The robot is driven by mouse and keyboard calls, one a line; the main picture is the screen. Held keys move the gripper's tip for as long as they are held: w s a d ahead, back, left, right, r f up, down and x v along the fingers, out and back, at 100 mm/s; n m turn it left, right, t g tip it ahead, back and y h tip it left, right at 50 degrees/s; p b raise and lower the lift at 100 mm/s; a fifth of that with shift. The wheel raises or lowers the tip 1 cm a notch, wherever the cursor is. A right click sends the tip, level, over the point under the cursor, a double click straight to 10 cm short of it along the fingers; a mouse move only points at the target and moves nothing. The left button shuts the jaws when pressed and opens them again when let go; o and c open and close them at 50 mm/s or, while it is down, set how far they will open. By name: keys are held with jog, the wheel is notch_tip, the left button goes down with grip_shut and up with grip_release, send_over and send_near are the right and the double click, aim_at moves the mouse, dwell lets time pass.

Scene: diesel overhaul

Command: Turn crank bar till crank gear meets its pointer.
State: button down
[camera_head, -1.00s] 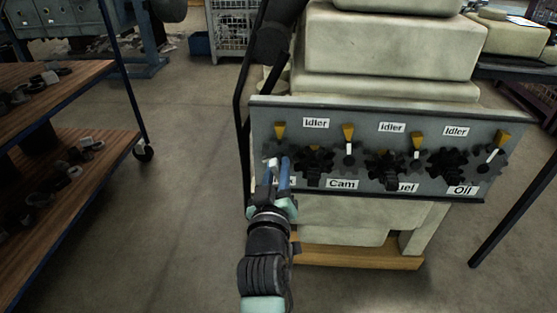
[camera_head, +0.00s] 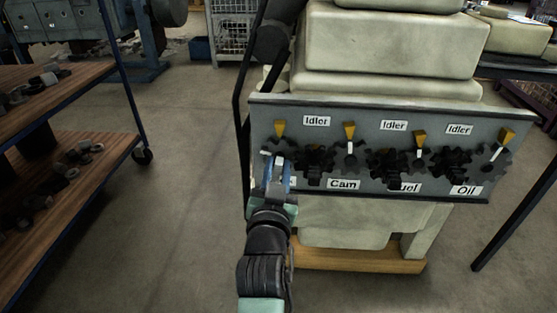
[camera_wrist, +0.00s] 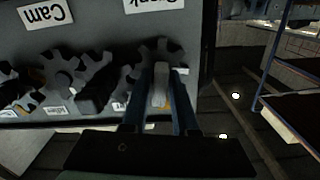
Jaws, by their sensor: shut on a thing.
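The dark crank gear (camera_head: 285,147) sits at the left end of the grey panel, partly hidden by my gripper. It also shows in the wrist view (camera_wrist: 150,52), upside down. Its yellow pointer (camera_head: 280,129) is just above it. A small white mark (camera_head: 265,153) shows at the gear's left side, apart from the pointer; in the wrist view a white mark (camera_wrist: 182,70) is at the gear's right edge. My gripper (camera_head: 278,172) is in front of the gear, its blue fingers shut on the pale crank bar (camera_wrist: 160,85).
The panel (camera_head: 400,108) carries several more dark meshed gears to the right, some with white marks and yellow pointers. Labels read Idler, Cam and Oil, with others partly hidden. A wooden-shelved cart (camera_head: 100,145) stands left, with open floor between.

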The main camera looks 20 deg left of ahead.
jog(key=shift+f+m+b, duration=0.1)
jog(key=shift+m+b, duration=0.2)
jog(key=shift+m, duration=1.5)
jog(key=m, duration=0.3)
jog(key=shift+m, duration=0.4)
jog(key=shift+c, duration=1.8)
grip_release()
